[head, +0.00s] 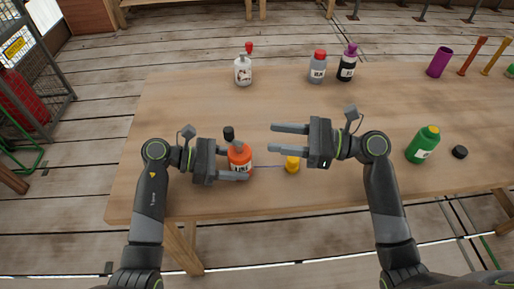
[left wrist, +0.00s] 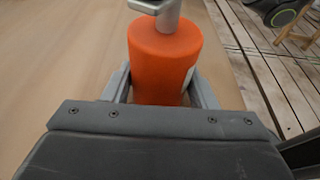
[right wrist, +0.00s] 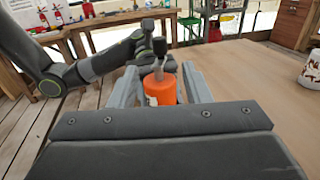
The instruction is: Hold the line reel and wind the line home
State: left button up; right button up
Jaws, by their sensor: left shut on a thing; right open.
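The line reel (head: 240,158) is an orange cylinder with a label, standing on the table. On its top is a grey crank with a black knob (head: 229,133). My left gripper (head: 240,163) is shut around the reel's sides; the left wrist view shows the orange body (left wrist: 165,65) between the fingers. A thin blue line (head: 268,167) runs right from the reel to a small yellow piece (head: 292,164). My right gripper (head: 274,141) is open and empty, right of the crank and pointing at it. The right wrist view shows the reel (right wrist: 160,92) and crank ahead, between its fingers.
A green bottle (head: 423,145) and a black cap (head: 459,152) are at the right. A white bottle with a red top (head: 243,70), a grey bottle (head: 317,68) and a black bottle (head: 347,65) stand at the back. A purple cup (head: 439,62) is farther right.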

aim_at(229, 131)
jog(key=shift+a+f, duration=0.1)
jog(key=x, duration=1.2)
jog(key=shift+c, duration=0.2)
grip_shut()
jog(key=shift+w+m+t+h, duration=0.1)
jog(key=shift+m+t+h, duration=0.3)
jog(key=shift+m+t, duration=0.6)
jog(key=shift+o, duration=0.2)
grip_release()
